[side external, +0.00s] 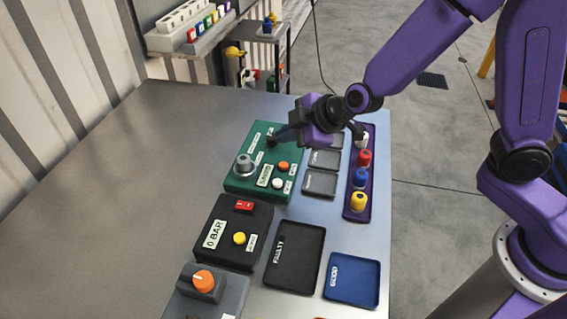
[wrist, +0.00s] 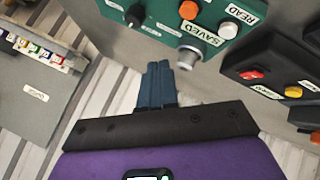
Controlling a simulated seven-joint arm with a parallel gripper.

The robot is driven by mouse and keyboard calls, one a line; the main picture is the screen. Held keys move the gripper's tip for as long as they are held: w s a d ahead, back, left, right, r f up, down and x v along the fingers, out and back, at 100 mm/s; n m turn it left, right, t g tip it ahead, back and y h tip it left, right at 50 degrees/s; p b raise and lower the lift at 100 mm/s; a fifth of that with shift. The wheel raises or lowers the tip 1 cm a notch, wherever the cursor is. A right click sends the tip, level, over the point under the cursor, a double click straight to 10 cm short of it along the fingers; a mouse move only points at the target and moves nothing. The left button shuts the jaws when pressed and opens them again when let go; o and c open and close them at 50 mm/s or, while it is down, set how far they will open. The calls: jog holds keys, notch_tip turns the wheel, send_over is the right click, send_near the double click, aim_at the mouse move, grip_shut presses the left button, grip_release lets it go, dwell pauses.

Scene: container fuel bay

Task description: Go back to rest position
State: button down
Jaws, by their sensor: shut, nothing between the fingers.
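My gripper (side external: 284,134) is at the end of my purple arm, above the far part of the green panel (side external: 240,183) in the side view. Its hand points left, roughly level. In the wrist view the dark blue fingers of my gripper (wrist: 158,70) are pressed together with nothing between them. They look apart from the green panel (wrist: 165,22), whose grey knob (wrist: 189,56) shows to their right. The exact height above the panel is hard to tell.
The table's left side is clear.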

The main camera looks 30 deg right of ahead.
jog(key=s+d+r+g, duration=0.1)
jog(key=s+d+g, duration=0.15)
jog(key=s, duration=0.65)
jog(key=s+d+r+g, duration=0.15)
jog(key=s+g, duration=0.25)
jog(key=s, duration=0.4)
jog(key=s+d+r+m+g+h, duration=0.1)
jog(key=s+d+h, duration=0.2)
jog(key=s+d, duration=0.9)
jog(key=d, duration=0.3)
jog(key=shift+r+m+h, duration=0.3)
jog(key=shift+m+h, duration=0.1)
